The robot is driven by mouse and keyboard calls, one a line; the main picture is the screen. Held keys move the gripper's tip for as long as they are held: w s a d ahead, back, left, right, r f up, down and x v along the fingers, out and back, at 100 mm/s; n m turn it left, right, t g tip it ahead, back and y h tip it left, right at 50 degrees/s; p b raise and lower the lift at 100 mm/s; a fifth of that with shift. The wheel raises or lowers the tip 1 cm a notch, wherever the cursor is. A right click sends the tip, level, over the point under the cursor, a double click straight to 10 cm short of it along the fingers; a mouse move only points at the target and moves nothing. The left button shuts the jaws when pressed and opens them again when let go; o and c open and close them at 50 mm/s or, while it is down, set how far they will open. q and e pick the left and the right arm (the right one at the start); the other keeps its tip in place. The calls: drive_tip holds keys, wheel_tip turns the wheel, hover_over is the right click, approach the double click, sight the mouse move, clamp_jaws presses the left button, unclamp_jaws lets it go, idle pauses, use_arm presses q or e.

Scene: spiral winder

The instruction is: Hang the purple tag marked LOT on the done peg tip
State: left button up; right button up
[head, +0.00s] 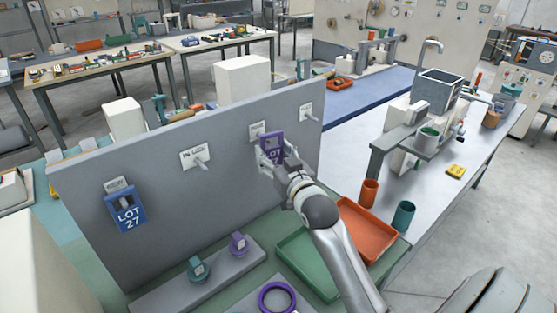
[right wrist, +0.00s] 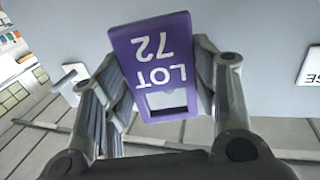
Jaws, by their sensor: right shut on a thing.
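The purple tag (head: 272,146) with LOT in white stands in front of the grey upright panel (head: 130,230) in the head view. My right gripper (head: 268,155) is shut on it. In the right wrist view the tag (right wrist: 155,50) is upside down, with its window between the fingers (right wrist: 160,103). A label shows just behind the tag; any peg there is hidden. Bare pegs show left of it (head: 202,163) and right of it (head: 311,117), under labels too small to read, so I cannot tell which is the done peg. My left gripper is not in view.
A blue LOT 27 tag (head: 126,213) hangs at the panel's left. Below stand a teal tagged piece (head: 198,268) and a purple one (head: 239,243) on a grey block, a purple ring (head: 263,300), a green tray (head: 290,250) and an orange tray (head: 366,226).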

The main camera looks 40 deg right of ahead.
drive_tip(key=shift+w+a+f+b, duration=0.15)
drive_tip(key=shift+w+b, duration=0.4)
drive_tip(key=shift+w, duration=0.75)
drive_tip(key=shift+w+f, duration=0.25)
drive_tip(key=shift+w, duration=0.2)
drive_tip(key=shift+w+f, duration=0.1)
drive_tip(key=o, duration=1.1)
drive_tip(key=shift+f, duration=0.1)
drive_tip(key=s+a, duration=0.2)
drive_tip(key=s, duration=1)
drive_tip(key=shift+a, duration=0.15)
